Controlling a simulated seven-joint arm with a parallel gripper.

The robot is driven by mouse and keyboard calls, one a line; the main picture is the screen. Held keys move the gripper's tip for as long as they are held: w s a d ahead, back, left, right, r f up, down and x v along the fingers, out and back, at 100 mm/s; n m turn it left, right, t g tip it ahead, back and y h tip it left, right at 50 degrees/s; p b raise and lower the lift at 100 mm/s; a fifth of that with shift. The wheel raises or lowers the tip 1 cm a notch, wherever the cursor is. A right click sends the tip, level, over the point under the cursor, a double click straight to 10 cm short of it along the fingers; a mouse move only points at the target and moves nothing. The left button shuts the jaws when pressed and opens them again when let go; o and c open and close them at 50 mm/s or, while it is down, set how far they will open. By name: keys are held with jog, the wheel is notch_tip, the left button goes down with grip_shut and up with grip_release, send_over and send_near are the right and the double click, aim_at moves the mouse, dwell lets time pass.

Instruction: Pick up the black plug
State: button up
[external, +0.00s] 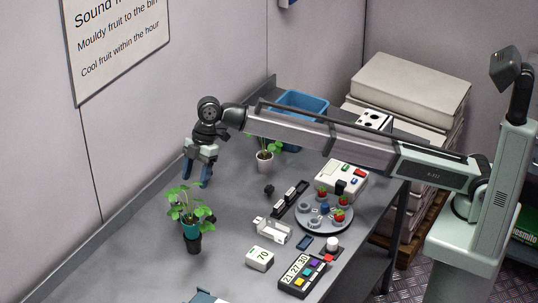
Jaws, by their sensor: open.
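A small black block (268,190), which looks like the black plug, sits on the grey table near its middle. Its details are too small to make out. My gripper (197,176) hangs to the left of it, fingers pointing down, open and with nothing visible between them. It is above the table, behind the potted plant in this view, and apart from the black block. Another small dark piece (341,185) shows at the front of a white box; I cannot tell what it is.
A second potted plant (265,161) stands behind the block. A round grey tray (324,224) with red berries, a black rail (289,199) and a keypad (302,274) lie to the right. A blue bin (318,103) stands at the back.

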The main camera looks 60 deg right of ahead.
jog(key=d, duration=0.9)
jog(key=m+h, duration=0.5)
jog(key=m, duration=2.9)
send_over(269, 186)
notch_tip(269, 186, down, 6)
jog(key=shift+s+f, duration=0.1)
jog(key=shift+f, duration=6.55)
jog(key=c, duration=1)
